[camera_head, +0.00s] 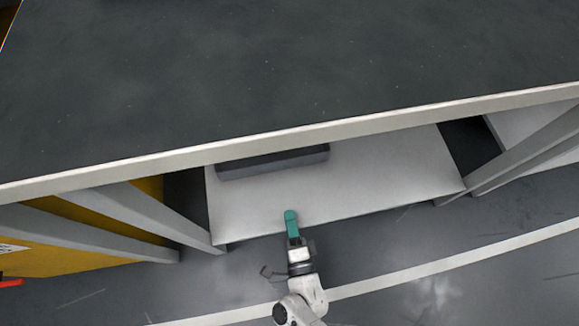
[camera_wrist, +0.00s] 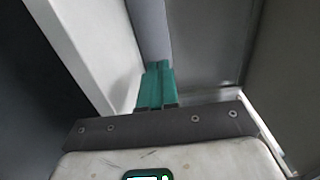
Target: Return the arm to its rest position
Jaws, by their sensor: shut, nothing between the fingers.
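My gripper (camera_head: 291,222) has green fingers and shows at the lower middle of the head view, at the front edge of a low white shelf (camera_head: 380,180). In the wrist view its two green fingers (camera_wrist: 157,88) lie side by side and closed, with nothing between them. My white arm comes up from the bottom edge of the head view. I cannot tell whether the fingers touch the shelf edge.
A large dark tabletop (camera_head: 270,70) with a pale front edge fills the upper head view, above the shelf. A dark grey box (camera_head: 272,162) lies on the shelf. Grey legs (camera_head: 125,212) stand at both sides. The floor (camera_head: 420,235) in front is clear.

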